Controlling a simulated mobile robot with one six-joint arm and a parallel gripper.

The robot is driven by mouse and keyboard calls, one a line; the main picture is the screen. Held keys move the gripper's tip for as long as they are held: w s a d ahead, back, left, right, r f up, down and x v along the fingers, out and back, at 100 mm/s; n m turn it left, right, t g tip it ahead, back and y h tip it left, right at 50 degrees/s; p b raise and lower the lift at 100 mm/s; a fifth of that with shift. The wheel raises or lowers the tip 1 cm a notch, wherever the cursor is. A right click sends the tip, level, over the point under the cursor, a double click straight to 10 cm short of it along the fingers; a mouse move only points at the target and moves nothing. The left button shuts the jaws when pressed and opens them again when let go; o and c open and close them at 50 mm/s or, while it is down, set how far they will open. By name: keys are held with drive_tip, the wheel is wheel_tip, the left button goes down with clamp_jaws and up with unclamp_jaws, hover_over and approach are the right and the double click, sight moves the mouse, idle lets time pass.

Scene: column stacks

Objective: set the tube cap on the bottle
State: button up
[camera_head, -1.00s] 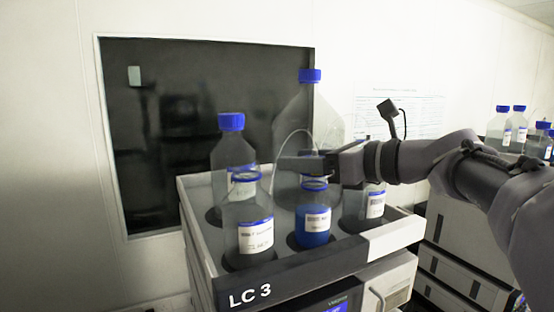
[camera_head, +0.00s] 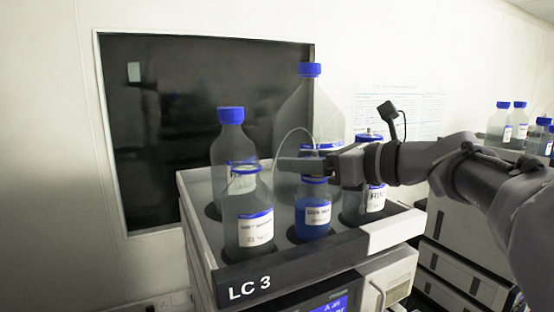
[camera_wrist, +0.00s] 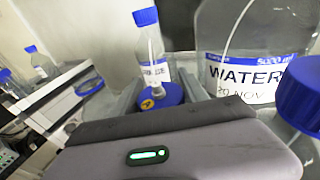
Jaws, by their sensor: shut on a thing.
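My gripper (camera_head: 300,163) is shut on the tube cap, a blue cap (camera_wrist: 163,97) with a yellow spot, seen just beyond my gripper in the wrist view. In the head view the fingers mostly hide it, and a thin pale tube (camera_head: 292,132) arcs above it. Directly below in the picture stands a bottle with blue liquid (camera_head: 313,214), a white label and a blue ring at its neck, upright in the front of the tray. The gap between cap and bottle mouth is hidden, so I cannot tell whether they touch.
The tray (camera_head: 345,255) marked LC 3 holds several bottles. A clear bottle (camera_head: 248,215) stands left, a blue-capped bottle (camera_head: 230,150) behind it, a large WATER bottle (camera_wrist: 255,50) behind my gripper. A labelled bottle (camera_head: 376,200) is close on the right, under my wrist.

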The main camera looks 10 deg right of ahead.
idle(0.3)
drive_tip(key=o, duration=1.4)
drive_tip(key=b+v, duration=0.3)
drive_tip(key=v, duration=1.4)
drive_tip(key=shift+s+d, duration=0.2)
